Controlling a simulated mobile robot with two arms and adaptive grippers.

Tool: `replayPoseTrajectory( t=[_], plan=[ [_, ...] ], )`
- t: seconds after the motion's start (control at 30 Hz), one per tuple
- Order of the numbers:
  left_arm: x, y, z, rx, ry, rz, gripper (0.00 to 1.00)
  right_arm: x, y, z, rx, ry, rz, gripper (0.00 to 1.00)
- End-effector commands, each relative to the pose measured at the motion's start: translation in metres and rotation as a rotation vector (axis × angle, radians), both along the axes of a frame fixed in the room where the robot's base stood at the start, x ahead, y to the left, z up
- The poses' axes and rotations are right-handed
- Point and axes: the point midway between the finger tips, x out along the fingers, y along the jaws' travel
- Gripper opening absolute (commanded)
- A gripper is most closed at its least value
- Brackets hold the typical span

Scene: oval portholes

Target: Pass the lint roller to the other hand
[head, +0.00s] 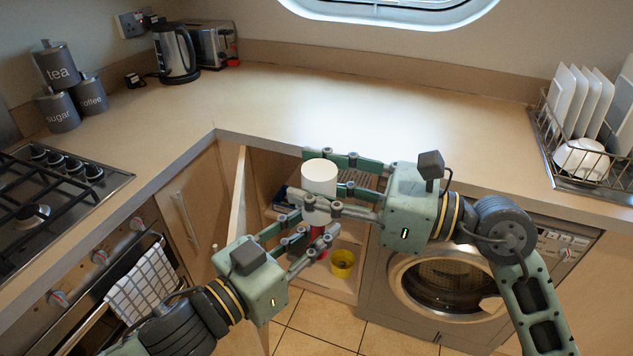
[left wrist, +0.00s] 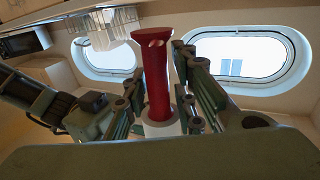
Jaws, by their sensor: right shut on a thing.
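The lint roller has a white cylinder head (head: 319,174) on top and a red handle below; it is upright in the head view. My right gripper (head: 326,187) is shut on the white head, one finger on either side. My left gripper (head: 312,229) is lower, with its fingers apart around the red handle. In the left wrist view the red handle (left wrist: 155,75) stands between the fingers, with gaps beside it, and a white part shows at its lower end. Fingers partly hide the handle in the head view.
Below the grippers is an open cupboard with a yellow cup (head: 343,263) inside; its door (head: 238,205) stands open. The countertop (head: 370,105) behind is clear in the middle. A dish rack (head: 560,150) is at right, a hob (head: 50,190) at left.

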Motion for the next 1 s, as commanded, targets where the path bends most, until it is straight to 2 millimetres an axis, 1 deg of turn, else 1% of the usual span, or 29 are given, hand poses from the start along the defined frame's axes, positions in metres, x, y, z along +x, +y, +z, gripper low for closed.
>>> replayPoseTrajectory(
  t=[0.03,0.13,0.4,0.47,0.53,0.57,0.67,0.7,0.77,0.8,0.87,0.9,0.97,1.0],
  plan=[
    [0.000,0.000,0.000,0.000,0.000,0.000,0.32,0.000,0.000,0.000,0.001,0.000,-0.001,0.00],
    [0.000,0.000,0.000,0.000,0.000,0.000,0.40,0.000,0.000,0.000,0.001,0.000,-0.001,0.00],
    [0.000,0.000,-0.001,0.002,0.001,-0.002,0.40,0.001,0.000,0.001,0.001,-0.001,-0.002,0.00],
    [-0.001,0.000,-0.005,0.015,0.004,-0.006,0.40,0.001,0.000,0.001,0.001,-0.001,-0.002,0.00],
    [-0.001,0.002,-0.017,0.050,0.008,-0.018,0.40,0.001,0.000,0.001,0.002,-0.002,-0.002,0.00],
    [-0.002,0.004,-0.025,0.073,0.012,-0.027,0.40,0.001,0.000,0.001,0.002,-0.002,-0.002,0.00],
    [-0.006,0.012,-0.061,0.183,0.023,-0.071,0.40,0.001,0.000,0.001,0.002,-0.002,-0.002,0.00],
    [-0.009,0.019,-0.080,0.237,0.029,-0.094,0.40,0.001,0.000,0.001,0.002,-0.002,-0.002,0.00],
    [-0.008,0.032,-0.109,0.310,0.039,-0.113,0.40,0.001,0.000,0.001,0.002,-0.002,-0.002,0.00],
    [-0.009,0.043,-0.129,0.357,0.046,-0.127,0.40,0.001,0.000,0.001,0.002,-0.002,-0.002,0.00],
    [-0.010,0.062,-0.157,0.430,0.051,-0.144,0.40,0.001,0.000,0.001,0.002,-0.002,-0.002,0.00],
    [-0.011,0.075,-0.174,0.474,0.055,-0.154,0.40,0.001,0.000,0.001,0.002,-0.002,-0.002,0.00],
    [-0.012,0.095,-0.196,0.533,0.055,-0.166,0.40,0.001,0.000,0.001,0.002,-0.002,-0.002,0.00],
    [-0.013,0.109,-0.209,0.571,0.054,-0.171,0.40,0.001,0.000,0.001,0.002,-0.002,-0.002,0.00]
  ],
)
